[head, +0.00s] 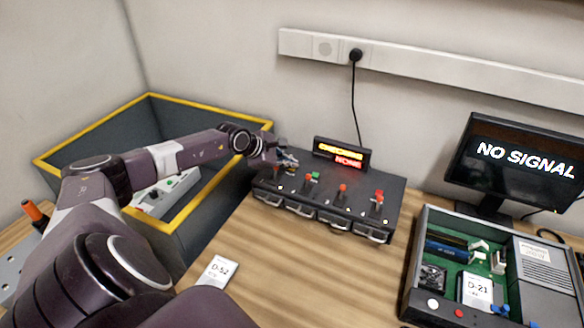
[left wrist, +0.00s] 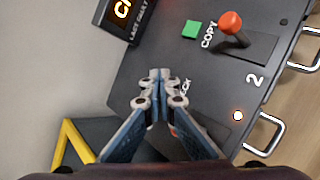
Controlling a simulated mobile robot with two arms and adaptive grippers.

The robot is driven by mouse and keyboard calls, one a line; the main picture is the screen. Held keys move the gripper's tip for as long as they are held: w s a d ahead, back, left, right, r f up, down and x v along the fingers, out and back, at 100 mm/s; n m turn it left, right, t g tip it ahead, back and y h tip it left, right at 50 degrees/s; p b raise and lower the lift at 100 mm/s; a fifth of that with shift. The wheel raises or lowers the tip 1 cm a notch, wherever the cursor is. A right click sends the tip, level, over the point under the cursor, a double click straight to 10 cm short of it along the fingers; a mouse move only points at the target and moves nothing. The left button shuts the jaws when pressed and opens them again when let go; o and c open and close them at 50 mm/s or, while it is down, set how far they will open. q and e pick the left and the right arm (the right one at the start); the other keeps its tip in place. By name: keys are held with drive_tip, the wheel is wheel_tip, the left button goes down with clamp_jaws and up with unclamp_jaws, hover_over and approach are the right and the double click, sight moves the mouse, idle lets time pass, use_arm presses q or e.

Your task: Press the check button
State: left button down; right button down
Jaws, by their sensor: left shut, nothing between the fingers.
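The dark control box (head: 330,206) stands on the wooden table, and its top fills much of the left wrist view (left wrist: 270,20). My left gripper (head: 289,159) is over the box's left end, fingers shut and empty. In the left wrist view its fingertips (left wrist: 158,82) meet beside a partly covered label ending in "CK". The check button itself is hidden behind the fingers; I cannot tell whether they touch it. A green button (left wrist: 191,29) labelled COPY sits farther along, beside a red-knobbed lever (left wrist: 231,23). My right gripper is out of view.
A lit display (head: 343,155) with a yellow line over a red "NONE" stands behind the box. A yellow-rimmed bin (head: 60,152) is to the left. A monitor (head: 520,155) reads "NO SIGNAL" above an open case (head: 415,285). Card D-52 (head: 217,272) lies in front.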

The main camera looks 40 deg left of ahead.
sight(290, 170)
use_arm(q)
drive_tip(key=shift+r+p, duration=0.4)
drive_tip(key=shift+r, duration=0.4)
drive_tip(key=shift+r+p, duration=1.45)
drive_tip(key=shift+r, duration=1.1)
drive_tip(key=shift+f, duration=0.1)
